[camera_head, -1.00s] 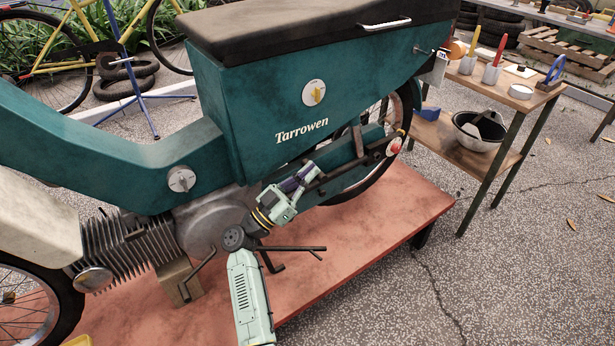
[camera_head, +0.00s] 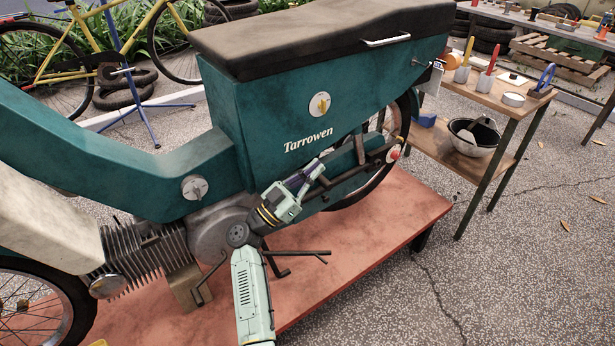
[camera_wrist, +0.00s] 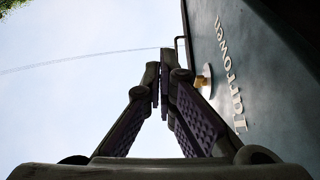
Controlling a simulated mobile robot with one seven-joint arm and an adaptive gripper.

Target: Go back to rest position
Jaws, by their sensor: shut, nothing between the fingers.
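My gripper (camera_head: 312,167) is in front of the lower side of the teal moped (camera_head: 250,125), below the "Tarrowen" lettering. My pale green arm reaches up to it from the bottom of the head view. In the wrist view my gripper's fingers (camera_wrist: 165,72) meet at the tips with nothing between them. The moped's teal panel (camera_wrist: 250,75) fills the right side of that view, close beside the fingers. A round knob (camera_head: 319,105) with a yellow centre sits on the panel above the lettering. Whether the fingers touch the moped cannot be told.
The moped stands on a red platform (camera_head: 400,205). A wooden side table (camera_head: 500,90) with tools and a bowl (camera_head: 474,136) stands at right. A blue stand (camera_head: 143,105) and a yellow bicycle (camera_head: 90,40) are behind at left. Paved ground at lower right is clear.

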